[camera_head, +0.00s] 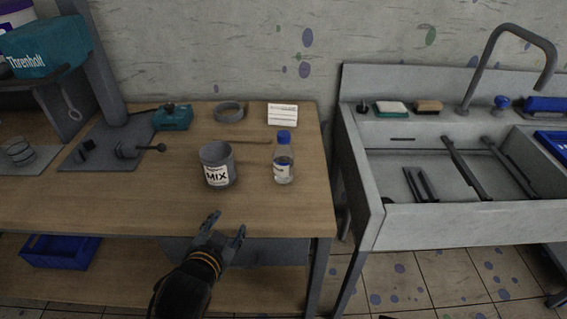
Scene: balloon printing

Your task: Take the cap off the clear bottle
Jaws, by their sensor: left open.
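The clear bottle (284,171) stands upright on the wooden table, towards its right end. Its blue cap (284,137) is on top of it. A small label shows on the bottle's front. My left gripper (226,226) is open and empty, in front of the table's front edge. It is below and to the left of the bottle in the picture, well apart from it. My right gripper is not in view.
A grey MIX cup (217,168) stands just left of the bottle. A thin wooden stick (245,141) lies behind them, with a grey ring-shaped dish (230,111) and a white card (282,114) further back. A sink (470,215) stands right of the table. The table's front is clear.

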